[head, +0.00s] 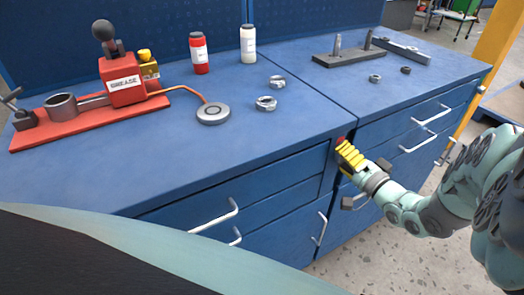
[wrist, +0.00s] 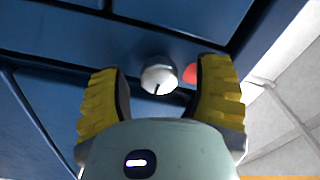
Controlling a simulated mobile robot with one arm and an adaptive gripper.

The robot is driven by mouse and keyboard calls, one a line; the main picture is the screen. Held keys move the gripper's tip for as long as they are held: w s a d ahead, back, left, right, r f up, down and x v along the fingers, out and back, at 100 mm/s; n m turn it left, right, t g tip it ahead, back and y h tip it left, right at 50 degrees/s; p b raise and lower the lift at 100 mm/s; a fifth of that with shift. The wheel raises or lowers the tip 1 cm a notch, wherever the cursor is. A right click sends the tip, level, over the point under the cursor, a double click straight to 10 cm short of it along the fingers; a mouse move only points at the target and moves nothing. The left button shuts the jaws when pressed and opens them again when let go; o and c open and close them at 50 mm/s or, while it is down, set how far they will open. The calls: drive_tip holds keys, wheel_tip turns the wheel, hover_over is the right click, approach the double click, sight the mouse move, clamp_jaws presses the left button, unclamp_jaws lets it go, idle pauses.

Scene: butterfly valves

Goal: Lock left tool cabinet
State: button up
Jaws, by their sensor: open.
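The left tool cabinet (head: 215,195) is blue, with drawers and a door under the blue worktop. In the wrist view, its round silver lock (wrist: 159,73) has a short dark slot near its lower edge. A red mark (wrist: 190,73) lies just right of the lock, partly hidden by the right finger. My gripper (head: 346,153) is at the cabinet's right front edge, just below the worktop, and hides the lock in the head view. Its yellow fingers (wrist: 163,75) are open, one on each side of the lock in the picture. I see no clear contact.
A second blue cabinet (head: 385,150) with white handles adjoins on the right. The left cabinet's drawer handle (head: 218,218) and door handle (head: 322,228) stick out. A red grease tool (head: 122,85), bottles and nuts stand on the worktop (head: 240,140). Speckled floor lies in front.

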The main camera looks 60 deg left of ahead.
drive_tip(key=shift+d, duration=0.15)
drive_tip(key=d, duration=1.1)
drive_tip(key=shift+s+d, duration=0.4)
drive_tip(key=shift+s, duration=0.05)
